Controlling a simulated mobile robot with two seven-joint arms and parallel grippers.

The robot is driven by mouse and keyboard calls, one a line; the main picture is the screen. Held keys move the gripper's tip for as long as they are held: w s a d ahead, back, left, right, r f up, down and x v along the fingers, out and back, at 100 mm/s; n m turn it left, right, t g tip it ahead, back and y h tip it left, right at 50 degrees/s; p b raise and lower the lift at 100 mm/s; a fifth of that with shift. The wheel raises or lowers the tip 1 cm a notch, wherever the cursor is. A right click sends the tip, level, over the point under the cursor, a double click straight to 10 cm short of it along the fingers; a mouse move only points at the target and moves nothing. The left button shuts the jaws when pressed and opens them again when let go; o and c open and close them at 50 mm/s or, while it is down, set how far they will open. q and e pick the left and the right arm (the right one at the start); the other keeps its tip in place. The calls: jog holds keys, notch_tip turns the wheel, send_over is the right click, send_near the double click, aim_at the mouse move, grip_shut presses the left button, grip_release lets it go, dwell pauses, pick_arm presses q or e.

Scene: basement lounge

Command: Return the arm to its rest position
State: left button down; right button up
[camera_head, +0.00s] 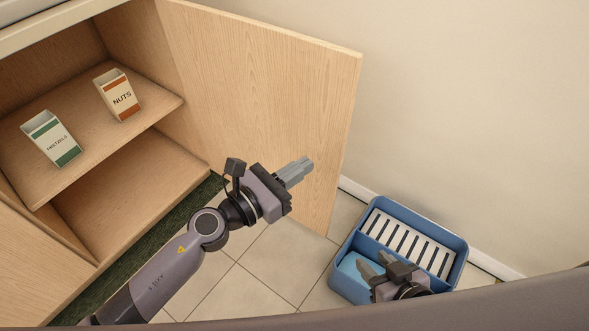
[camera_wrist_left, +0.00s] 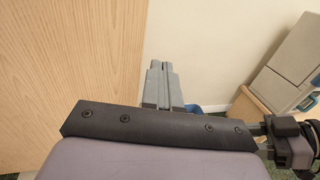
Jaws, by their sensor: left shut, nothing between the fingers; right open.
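My left gripper (camera_head: 302,168) is shut and empty in the head view, in front of the open cabinet door (camera_head: 265,90). Its closed fingers (camera_wrist_left: 160,78) also show in the left wrist view, with the wooden door filling the left side. I cannot tell whether the fingertips touch the door. My left arm reaches in from the lower left. My right gripper (camera_head: 369,266) is open at the lower right, over the blue crate (camera_head: 341,272). Most of my right arm is out of view or hidden.
The open cabinet shelf (camera_head: 95,140) holds a pretzels box (camera_head: 50,138) and a nuts box (camera_head: 117,94). The blue crate has a white slatted part (camera_head: 408,240) and stands by the wall. Tiled floor (camera_head: 270,262) shows between cabinet and crate.

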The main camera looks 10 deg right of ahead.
pick_arm(q)
jog(key=s+a+f+n+t+y, duration=0.3)
jog(key=a+n, duration=0.4)
jog(key=n, duration=0.7)
jog(key=s+a+f+n+t+y, duration=0.1)
jog(key=a+f+n+t+y, duration=0.1)
jog(key=a+n+y, duration=0.8)
jog(key=s+a+f+n+g, duration=0.6)
jog(key=s+f+n, duration=0.4)
jog(key=n, duration=1)
notch_tip(320, 180, up, 16)
jog(key=s+a+t+p, duration=0.1)
jog(key=s+a+p, duration=0.1)
jog(key=p, duration=1.6)
jog(key=shift+r+n+p, duration=0.25)
jog(key=shift+n+p, duration=0.05)
jog(key=shift+p, duration=0.1)
pick_arm(e)
notch_tip(320, 180, up, 15)
jog(key=s+d, duration=0.1)
jog(key=shift+s+d+r, duration=0.2)
jog(key=shift+d, duration=0.05)
pick_arm(q)
jog(key=shift+f, duration=0.1)
jog(key=shift+a, duration=0.1)
pick_arm(e)
jog(key=shift+a, duration=0.1)
